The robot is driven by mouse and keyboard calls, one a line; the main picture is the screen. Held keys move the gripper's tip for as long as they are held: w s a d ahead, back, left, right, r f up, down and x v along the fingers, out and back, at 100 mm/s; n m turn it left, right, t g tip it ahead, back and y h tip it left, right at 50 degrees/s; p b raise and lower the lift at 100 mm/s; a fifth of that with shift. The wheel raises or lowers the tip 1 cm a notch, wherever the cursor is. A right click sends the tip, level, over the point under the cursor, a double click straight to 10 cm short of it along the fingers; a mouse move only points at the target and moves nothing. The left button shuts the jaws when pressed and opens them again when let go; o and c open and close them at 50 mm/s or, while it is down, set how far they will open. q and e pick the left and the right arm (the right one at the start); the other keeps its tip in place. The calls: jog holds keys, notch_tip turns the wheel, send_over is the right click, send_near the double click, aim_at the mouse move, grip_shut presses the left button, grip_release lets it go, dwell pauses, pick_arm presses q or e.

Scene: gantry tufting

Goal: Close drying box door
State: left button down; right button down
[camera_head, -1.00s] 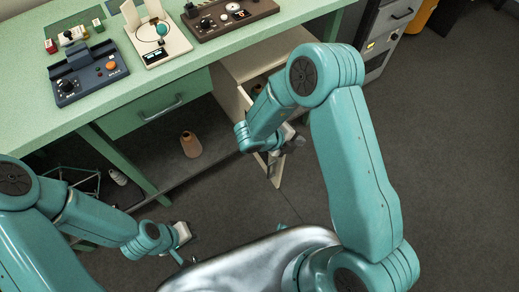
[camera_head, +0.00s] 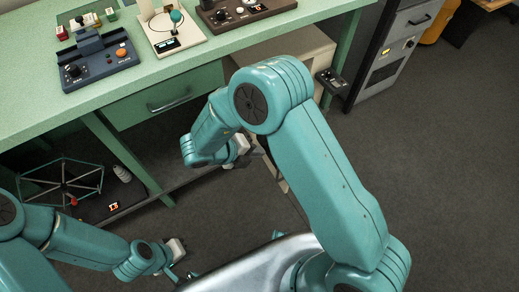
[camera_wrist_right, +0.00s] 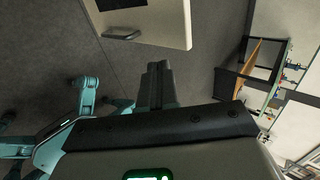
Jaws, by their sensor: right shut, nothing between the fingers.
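The drying box (camera_head: 312,50) is the cream cabinet under the bench's right end, largely hidden by my right arm. Its door (camera_head: 290,195) stands open and shows as a thin cream edge behind that arm. In the right wrist view, a cream panel that looks like the door (camera_wrist_right: 168,22) has a dark window and a handle (camera_wrist_right: 121,35). My right gripper (camera_head: 257,155) is shut and empty beside the door; its fingers (camera_wrist_right: 159,68) point toward the panel's lower edge, with no contact clear. My left gripper (camera_head: 183,262) is low at the left, its fingers too small to judge.
The green bench (camera_head: 40,115) holds a blue control unit (camera_head: 95,62) and other devices. A green drawer (camera_head: 165,98) is left of the box. A wire frame (camera_head: 62,182) stands below. A dark cabinet (camera_head: 385,60) is at right; the floor (camera_head: 440,180) before it is clear.

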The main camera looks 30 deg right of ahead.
jog(key=d+f, duration=0.5)
jog(key=d, duration=0.4)
jog(key=shift+w+d+b, duration=0.2)
jog(key=shift+w+b, duration=0.05)
jog(key=shift+b, duration=0.1)
